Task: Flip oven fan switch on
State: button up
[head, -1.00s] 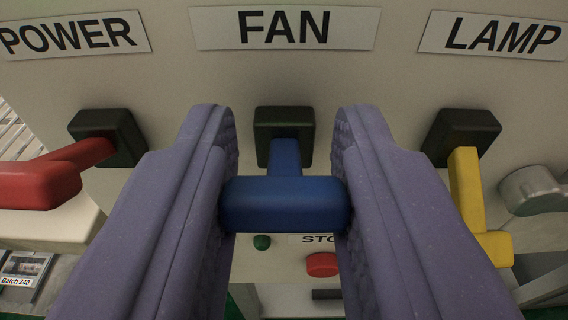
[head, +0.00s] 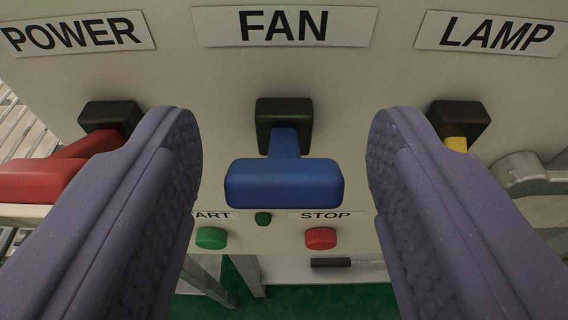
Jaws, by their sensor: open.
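The fan switch is a blue T-shaped lever (head: 284,183) on a black square mount (head: 284,122), under the white FAN label (head: 284,26) on a pale panel. Its crossbar hangs toward me and downward from the mount. My gripper (head: 284,165) is open, with one purple finger on each side of the blue lever. There is a clear gap between each finger and the crossbar, and nothing is held.
The red lever (head: 45,175) under POWER stands close beyond the left finger. The yellow lever (head: 456,144) under LAMP is mostly hidden behind the right finger. A green button (head: 211,238) and a red STOP button (head: 320,238) sit below the blue lever.

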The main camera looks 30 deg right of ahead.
jog(key=p+v, duration=0.1)
jog(key=v, duration=0.6)
jog(key=w+a+r+n+t+y, duration=0.1)
jog(key=w+a+r+y, duration=0.15)
jog(key=r, duration=0.65)
jog(key=w+a+r+n+t+y, duration=0.15)
jog(key=w+a+r, duration=0.25)
jog(key=r, duration=0.4)
jog(key=w+a+r+n+t+y, duration=0.1)
jog(key=w+a+r+y, duration=0.15)
jog(key=r, duration=0.65)
jog(key=s+a+r+n+y+b, duration=0.1)
jog(key=s+a+r, duration=0.1)
jog(key=r, duration=0.5)
jog(key=s+a+r+n+y, duration=0.1)
jog(key=a+r, duration=0.1)
jog(key=r, duration=0.6)
jog(key=s+r+n, duration=0.1)
jog(key=s+r, duration=1.4)
jog(key=shift+r, duration=0.15)
jog(key=shift+s+a, duration=0.15)
